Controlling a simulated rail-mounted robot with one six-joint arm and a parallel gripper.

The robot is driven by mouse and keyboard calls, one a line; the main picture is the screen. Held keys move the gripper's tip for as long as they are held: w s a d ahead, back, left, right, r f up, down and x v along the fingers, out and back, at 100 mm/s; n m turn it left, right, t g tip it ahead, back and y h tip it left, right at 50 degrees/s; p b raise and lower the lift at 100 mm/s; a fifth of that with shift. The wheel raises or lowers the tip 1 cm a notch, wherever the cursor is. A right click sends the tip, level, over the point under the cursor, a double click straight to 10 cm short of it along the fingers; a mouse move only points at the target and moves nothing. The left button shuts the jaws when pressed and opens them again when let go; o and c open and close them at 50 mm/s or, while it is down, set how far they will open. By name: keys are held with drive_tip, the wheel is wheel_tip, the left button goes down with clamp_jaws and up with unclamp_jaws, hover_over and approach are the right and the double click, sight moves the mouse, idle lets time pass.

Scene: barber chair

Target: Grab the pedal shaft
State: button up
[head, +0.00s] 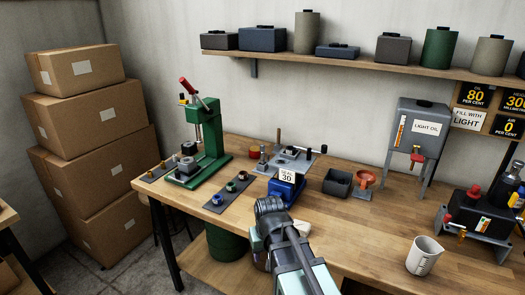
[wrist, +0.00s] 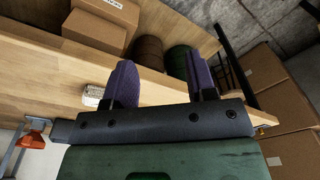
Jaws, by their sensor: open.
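I cannot tell for certain which thing is the pedal shaft. A thin upright rod (head: 278,139) stands at the grey fixture (head: 298,153) on the back middle of the bench, and a short grey metal post (head: 263,158) stands at its left. My gripper (wrist: 160,63) is open, its two purple fingers apart with nothing between them in the wrist view. In the head view my arm's end is above the bench's front edge, in front of the blue block with the "30" sign (head: 287,178); the fingertips are hidden there.
A green press (head: 208,143) stands left on the wooden bench (head: 330,225). Cartons (head: 90,125) stack left.

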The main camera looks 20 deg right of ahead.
drive_tip(key=w+d+r+t+p, duration=0.2)
drive_tip(key=w+d+r+t, duration=0.15)
drive_tip(key=w, duration=0.65)
drive_tip(key=w+d+r+t+p, duration=0.15)
drive_tip(key=w+d+r, duration=0.3)
drive_tip(key=w, duration=0.55)
drive_tip(key=t+h, duration=0.2)
drive_tip(key=t, duration=0.5)
approach(263, 149)
drive_tip(key=w, duration=0.2)
drive_tip(key=shift+m, duration=0.3)
drive_tip(key=b+x, duration=0.2)
drive_tip(key=x, duration=0.3)
drive_tip(key=b+x, duration=0.3)
drive_tip(key=x, duration=0.3)
drive_tip(key=shift+d+f, duration=0.15)
drive_tip(key=shift+f, duration=0.35)
drive_tip(key=shift+s+r, duration=0.1)
drive_tip(key=shift+s, duration=0.05)
clamp_jaws()
